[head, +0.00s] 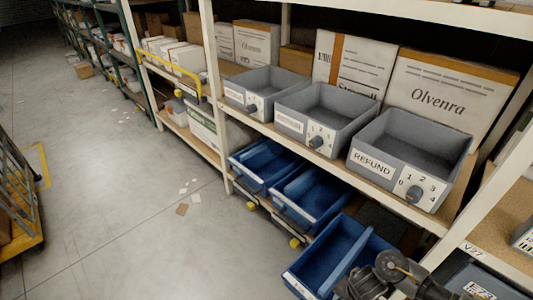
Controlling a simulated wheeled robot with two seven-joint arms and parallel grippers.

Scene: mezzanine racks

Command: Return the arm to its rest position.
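Part of a dark mechanical arm, which looks like mine, shows at the bottom edge right of centre, in front of the blue bins. No gripper fingers can be made out on it. My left gripper is not in view, and neither is my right gripper. A grey bin labelled REFUND (410,158) stands on the rack shelf, with a dial numbered 0 to 4 on its front. A middle grey bin (326,118) and a left grey bin (264,91) stand beside it, each with a dial. All three look empty.
Blue bins (327,258) sit on the lower shelf, close to the arm part. White boxes (440,95) stand behind the grey bins. A white rack post (490,195) rises at the right. A yellow-edged cart (20,205) stands at the far left. The grey floor (120,200) between is mostly clear.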

